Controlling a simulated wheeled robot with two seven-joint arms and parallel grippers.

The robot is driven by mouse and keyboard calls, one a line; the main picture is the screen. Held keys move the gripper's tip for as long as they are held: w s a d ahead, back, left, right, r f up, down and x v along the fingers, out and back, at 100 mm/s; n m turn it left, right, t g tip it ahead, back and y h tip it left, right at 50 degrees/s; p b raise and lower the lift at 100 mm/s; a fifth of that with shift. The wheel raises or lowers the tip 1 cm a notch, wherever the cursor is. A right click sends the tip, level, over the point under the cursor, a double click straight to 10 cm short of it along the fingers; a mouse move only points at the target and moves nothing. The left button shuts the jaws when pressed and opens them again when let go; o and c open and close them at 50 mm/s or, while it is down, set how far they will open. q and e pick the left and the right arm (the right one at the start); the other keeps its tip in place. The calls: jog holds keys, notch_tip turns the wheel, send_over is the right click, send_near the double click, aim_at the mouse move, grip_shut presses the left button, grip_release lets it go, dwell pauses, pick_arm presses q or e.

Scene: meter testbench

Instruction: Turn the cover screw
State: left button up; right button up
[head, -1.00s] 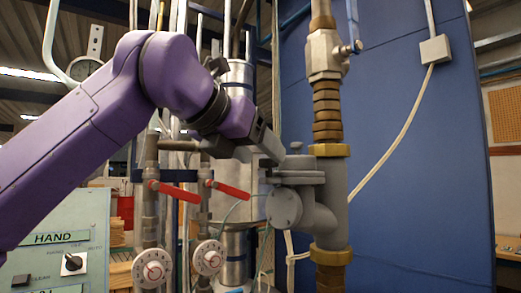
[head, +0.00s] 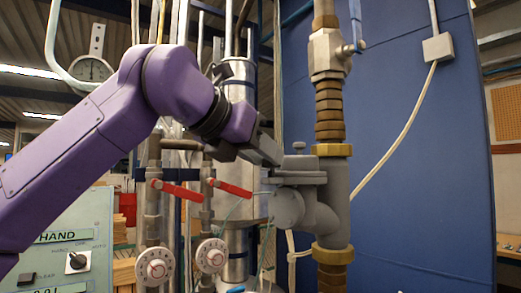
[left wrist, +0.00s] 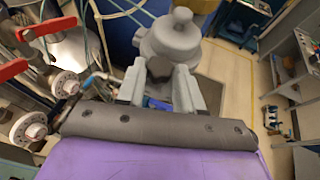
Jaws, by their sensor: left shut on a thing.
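The grey meter body (head: 325,205) sits in the vertical pipe, with a round cover and a small knob (head: 298,147) on top. My left gripper (head: 270,152) reaches its upper left side from the left. In the left wrist view the two fingers of my left gripper (left wrist: 160,82) are shut on a dark screw head (left wrist: 160,68) at the edge of the grey cover (left wrist: 172,42). The screw is hidden in the head view. My right gripper is in neither view.
Two red valve levers (head: 178,187) and (head: 230,188) and white dials (head: 154,267) are close below my left arm. A control panel (head: 65,245) stands at lower left. A blue wall panel (head: 430,170) is behind the pipe.

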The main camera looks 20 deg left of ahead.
pick_arm(q)
jog(key=m+h, duration=0.1)
jog(key=m+g+h+p, duration=0.1)
jog(key=m+h+p, duration=0.1)
jog(key=shift+w+a+r+g, duration=0.1)
jog(key=shift+w+a+g, duration=0.2)
jog(key=shift+a+g, duration=0.1)
jog(key=m+g+h+p, duration=0.2)
jog(key=m+g+p, duration=0.1)
jog(key=p, duration=0.1)
jog(key=w+m+g+h+p, duration=0.1)
jog(key=m+g+h+p, duration=0.1)
jog(key=m+g+p, duration=0.1)
jog(key=w+a+m+g+h+p, duration=0.1)
jog(key=m+g+p, duration=0.2)
jog(key=m+p, duration=0.1)
jog(key=shift+g+h+p, duration=0.4)
jog(key=shift+p, duration=0.35)
jog(key=shift+w+d+f+m+g+p, duration=0.1)
jog(key=shift+w+m+g+p, duration=0.1)
jog(key=shift+m+g, duration=0.4)
jog(key=shift+w+a+f+m+g+p, duration=0.1)
jog(key=shift+m+g+p, duration=0.25)
jog(key=shift+g, duration=0.3)
jog(key=shift+w+d+f+m+g+p, duration=0.1)
jog(key=shift+m+g, duration=0.45)
jog(key=shift+g, duration=0.1)
jog(key=shift+y, duration=0.3)
